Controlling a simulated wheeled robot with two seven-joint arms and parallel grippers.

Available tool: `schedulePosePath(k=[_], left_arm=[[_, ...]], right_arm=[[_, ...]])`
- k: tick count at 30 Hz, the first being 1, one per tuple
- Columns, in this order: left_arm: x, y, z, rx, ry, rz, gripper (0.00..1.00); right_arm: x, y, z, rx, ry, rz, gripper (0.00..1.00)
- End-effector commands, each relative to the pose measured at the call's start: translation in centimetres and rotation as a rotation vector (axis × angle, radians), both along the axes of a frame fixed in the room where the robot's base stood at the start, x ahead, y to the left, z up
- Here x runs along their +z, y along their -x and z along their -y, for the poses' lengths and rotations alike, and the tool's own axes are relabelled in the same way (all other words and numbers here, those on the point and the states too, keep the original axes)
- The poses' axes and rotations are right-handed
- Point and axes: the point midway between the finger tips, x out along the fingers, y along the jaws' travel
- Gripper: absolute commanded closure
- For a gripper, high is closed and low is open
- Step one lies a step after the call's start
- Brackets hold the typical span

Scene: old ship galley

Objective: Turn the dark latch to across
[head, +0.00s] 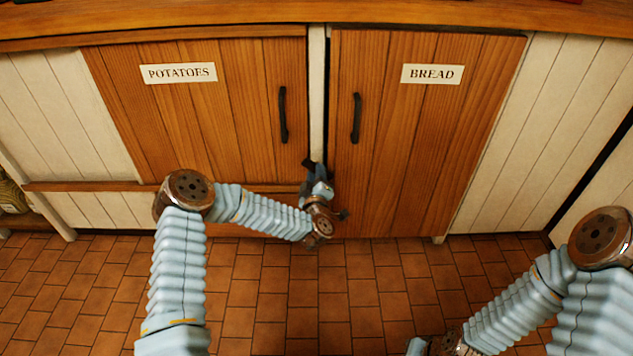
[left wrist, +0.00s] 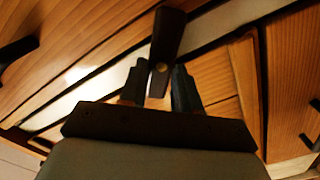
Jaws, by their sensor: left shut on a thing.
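The dark latch (left wrist: 168,42) is a short dark bar with a brass-coloured pivot in the left wrist view. It lies at an angle across the pale post, not in line with it. In the head view the dark latch (head: 308,163) shows small at the post, near the lower right corner of the potatoes door (head: 200,120). My left gripper (left wrist: 159,88) has one finger on each side of the latch and is shut on it. In the head view my left gripper (head: 315,171) partly hides the latch. My right gripper is below the picture's lower edge.
The bread door (head: 430,140) is right of the pale post (head: 317,90). A wooden counter edge (head: 420,14) runs above. The tiled floor (head: 270,290) in front is clear.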

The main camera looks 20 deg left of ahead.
Motion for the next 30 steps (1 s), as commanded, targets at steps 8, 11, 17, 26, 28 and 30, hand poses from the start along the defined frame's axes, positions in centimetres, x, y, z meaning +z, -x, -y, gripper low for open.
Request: schedulePosePath(k=[8, 11, 17, 26, 28, 30], left_arm=[[-0.7, 0.0, -0.2, 0.003, 0.248, 0.072, 0.99], [-0.7, 0.1, -0.3, 0.002, 0.334, 0.098, 0.99], [-0.8, 0.1, -0.3, 0.004, 0.488, 0.141, 0.99], [-0.8, 0.1, -0.3, 0.003, 0.638, 0.183, 0.99], [-0.8, 0.1, -0.3, 0.003, 0.658, 0.188, 0.99], [-0.8, 0.1, -0.3, 0.003, 0.674, 0.193, 0.99]], right_arm=[[-3.2, 0.0, 0.0, -0.001, -0.001, -0.002, 1.00], [-4.0, 0.0, -0.1, 0.001, -0.005, -0.004, 1.00], [-5.6, 0.1, -0.3, 0.004, -0.009, -0.008, 1.00], [-6.9, 0.2, -0.5, 0.007, -0.013, -0.011, 1.00], [-7.1, 0.2, -0.5, 0.008, -0.014, -0.012, 1.00], [-7.2, 0.2, -0.5, 0.008, -0.014, -0.013, 1.00]])
